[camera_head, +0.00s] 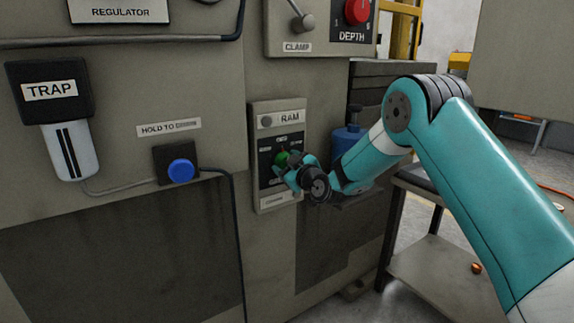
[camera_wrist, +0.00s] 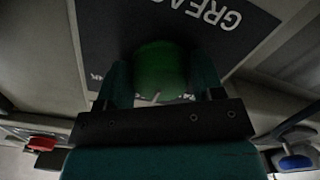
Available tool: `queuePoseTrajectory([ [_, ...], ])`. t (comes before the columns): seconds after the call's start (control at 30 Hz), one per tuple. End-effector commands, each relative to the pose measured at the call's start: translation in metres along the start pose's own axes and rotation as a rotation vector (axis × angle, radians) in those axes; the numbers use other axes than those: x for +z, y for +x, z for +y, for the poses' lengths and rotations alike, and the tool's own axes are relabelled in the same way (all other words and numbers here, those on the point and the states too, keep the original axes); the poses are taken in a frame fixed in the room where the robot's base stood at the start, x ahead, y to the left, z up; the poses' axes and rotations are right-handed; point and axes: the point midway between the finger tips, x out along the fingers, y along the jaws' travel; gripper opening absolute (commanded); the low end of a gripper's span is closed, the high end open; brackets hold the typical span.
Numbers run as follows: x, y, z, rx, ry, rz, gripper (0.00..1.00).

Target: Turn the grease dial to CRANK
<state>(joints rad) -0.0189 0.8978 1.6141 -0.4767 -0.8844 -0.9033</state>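The green grease dial (camera_head: 281,158) sits on a black plate in the panel labelled RAM. In the wrist view the green dial (camera_wrist: 160,68) fills the space between my two fingers, beside white GREASE lettering that appears upside down and is cut off. My gripper (camera_wrist: 160,85) has one finger on each side of the dial and looks shut on it. In the head view my gripper (camera_head: 288,170) reaches the panel from the right and covers part of the dial. The small labels around the dial are too small or hidden, so I cannot read its setting.
A blue button (camera_head: 181,171) and a TRAP unit (camera_head: 62,150) are on the left panel. The CLAMP lever (camera_head: 304,22) and red DEPTH knob (camera_head: 357,11) are above. A blue bottle (camera_head: 348,142) stands close behind my wrist. A low table (camera_head: 440,275) stands at the right.

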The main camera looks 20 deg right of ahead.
Motion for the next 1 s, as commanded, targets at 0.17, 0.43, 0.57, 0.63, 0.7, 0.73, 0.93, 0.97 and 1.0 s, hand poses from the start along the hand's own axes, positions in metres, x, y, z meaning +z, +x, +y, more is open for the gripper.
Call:
queuePoseTrajectory([
  [0.17,0.0001,-0.0002,0.0,0.0,0.002,0.0,0.38],
  [0.43,0.0006,-0.0004,-0.0005,0.0,0.068,0.0,0.38],
  [0.57,0.001,-0.0005,-0.0009,-0.001,0.145,-0.001,0.38],
  [0.63,0.0013,-0.0005,-0.0011,-0.001,0.2,-0.001,0.38],
  [0.7,0.0014,-0.0006,-0.0013,-0.001,0.261,-0.002,0.38],
  [0.73,0.0014,-0.0006,-0.0014,-0.001,0.289,-0.002,0.38],
  [0.93,0.0009,-0.0007,-0.0015,0.0,0.478,-0.003,0.38],
  [0.97,0.0008,-0.0007,-0.0015,0.0,0.507,-0.003,0.38],
  [1.0,0.0007,-0.0007,-0.0015,0.0,0.544,-0.003,0.38],
])
